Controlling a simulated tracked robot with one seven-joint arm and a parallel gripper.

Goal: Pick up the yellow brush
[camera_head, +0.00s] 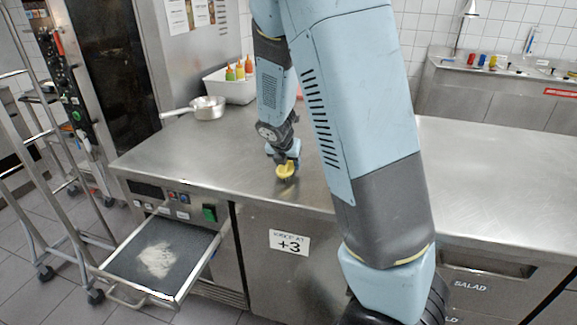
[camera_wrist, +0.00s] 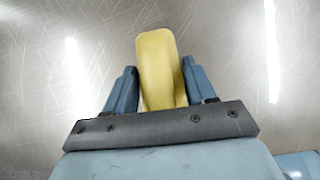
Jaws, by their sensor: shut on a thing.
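The yellow brush (camera_head: 286,170) is at the steel counter's front part in the head view, at the end of my arm. My gripper (camera_head: 284,158) is right above it and shut on it. In the wrist view the yellow brush (camera_wrist: 160,68) stands out between the two blue fingers of my gripper (camera_wrist: 160,90), one on each side. The brush's underside is hidden in the wrist view. I cannot tell whether it touches the counter.
The steel counter (camera_head: 200,150) is mostly clear. A saucepan (camera_head: 207,107) and a white bin of bottles (camera_head: 232,86) stand at its back left. An open drawer (camera_head: 222,236) with pale powder juts out at front left. A wheeled rack (camera_head: 50,170) stands at far left.

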